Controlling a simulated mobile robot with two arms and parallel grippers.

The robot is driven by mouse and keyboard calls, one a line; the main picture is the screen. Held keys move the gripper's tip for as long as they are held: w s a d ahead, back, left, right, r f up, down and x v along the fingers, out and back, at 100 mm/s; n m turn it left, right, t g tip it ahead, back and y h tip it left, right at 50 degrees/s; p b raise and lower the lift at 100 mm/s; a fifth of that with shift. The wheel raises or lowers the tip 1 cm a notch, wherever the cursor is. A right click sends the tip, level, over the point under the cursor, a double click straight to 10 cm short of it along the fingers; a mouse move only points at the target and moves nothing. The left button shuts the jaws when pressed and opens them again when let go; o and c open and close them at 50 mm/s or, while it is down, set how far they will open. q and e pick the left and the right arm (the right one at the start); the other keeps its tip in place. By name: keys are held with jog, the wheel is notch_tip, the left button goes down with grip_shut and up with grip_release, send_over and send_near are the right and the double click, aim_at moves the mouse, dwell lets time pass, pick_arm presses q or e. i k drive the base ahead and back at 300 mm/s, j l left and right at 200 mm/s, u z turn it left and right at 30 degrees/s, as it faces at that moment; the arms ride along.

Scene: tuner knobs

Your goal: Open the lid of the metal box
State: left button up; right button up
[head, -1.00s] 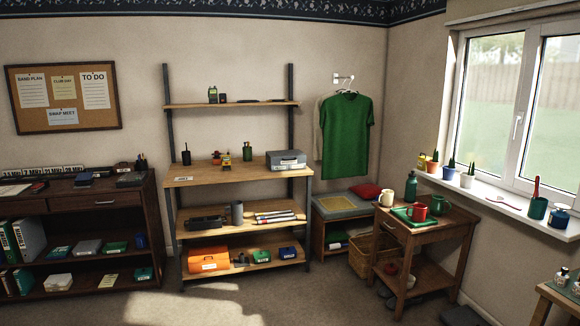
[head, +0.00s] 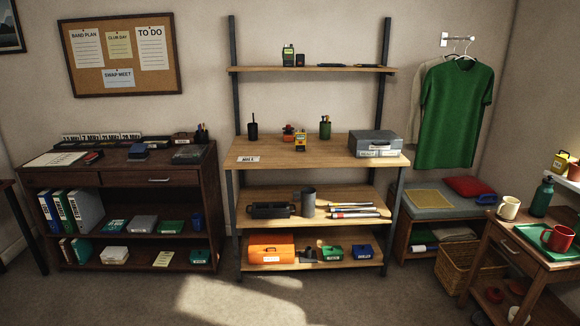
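A grey metal box (head: 375,142) sits on the right end of the wooden worktop (head: 290,163) of the shelf unit. Its lid looks shut, and a pale label strip shows low on its front. The box is small in the view, so its latch cannot be made out. Neither of my grippers is in the picture. The box is some distance in front of me.
A dark cabinet (head: 120,180) stands left, a bench (head: 432,206) right. The floor (head: 240,300) in front is clear.

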aim_at(361, 140)
jog(key=i+z, duration=0.15)
jog(key=i, duration=0.3)
jog(key=i+j+z, duration=0.15)
jog(key=i, duration=0.25)
jog(key=i+j+z, duration=0.2)
jog(key=i, duration=0.2)
jog(key=i+j+z, duration=0.15)
jog(key=i, duration=0.3)
